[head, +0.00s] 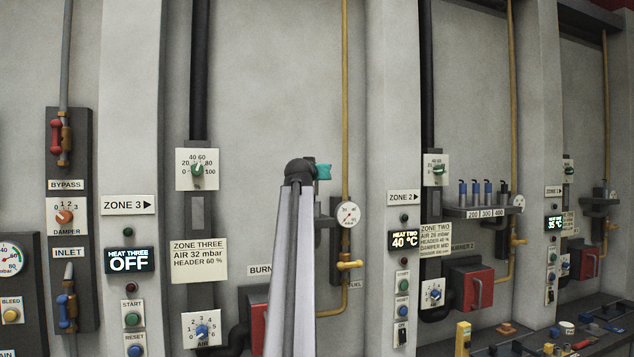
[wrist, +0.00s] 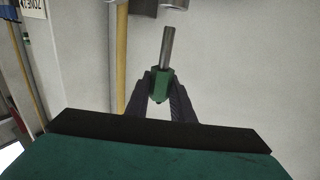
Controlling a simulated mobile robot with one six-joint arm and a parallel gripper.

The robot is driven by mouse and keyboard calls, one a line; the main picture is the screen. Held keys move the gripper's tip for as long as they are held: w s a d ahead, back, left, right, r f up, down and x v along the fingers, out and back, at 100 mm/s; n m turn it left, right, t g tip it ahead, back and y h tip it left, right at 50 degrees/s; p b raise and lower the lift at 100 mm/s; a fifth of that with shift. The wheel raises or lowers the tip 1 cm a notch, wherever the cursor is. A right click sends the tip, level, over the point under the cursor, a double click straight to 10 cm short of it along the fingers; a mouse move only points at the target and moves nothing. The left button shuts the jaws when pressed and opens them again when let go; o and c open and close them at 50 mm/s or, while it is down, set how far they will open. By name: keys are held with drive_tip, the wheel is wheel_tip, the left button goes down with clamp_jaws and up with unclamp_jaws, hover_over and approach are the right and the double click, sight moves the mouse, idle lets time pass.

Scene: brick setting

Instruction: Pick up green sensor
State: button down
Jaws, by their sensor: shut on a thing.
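The green sensor (wrist: 161,82) shows in the wrist view as a small green body with a grey metal rod pointing up in the picture. My gripper (wrist: 160,92) is shut on its green body, one dark finger on each side. The sensor is held in front of the pale wall. In the head view my arm rises in the middle, and the teal part of my gripper (head: 323,172) shows at its top, left of a yellow pipe. I cannot make out the sensor in the head view.
A yellow pipe (head: 345,120) with a round gauge (head: 348,214) runs down the wall near my gripper. A rack (head: 484,211) at the right holds several blue-topped probes. A bench (head: 610,335) at the lower right carries several small items. Wall panels stand left.

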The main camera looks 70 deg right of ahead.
drive_tip(key=s+a+b, duration=0.3)
drive_tip(key=a+b, duration=0.2)
drive_tip(key=a, duration=1.2)
drive_tip(key=shift+a, duration=0.4)
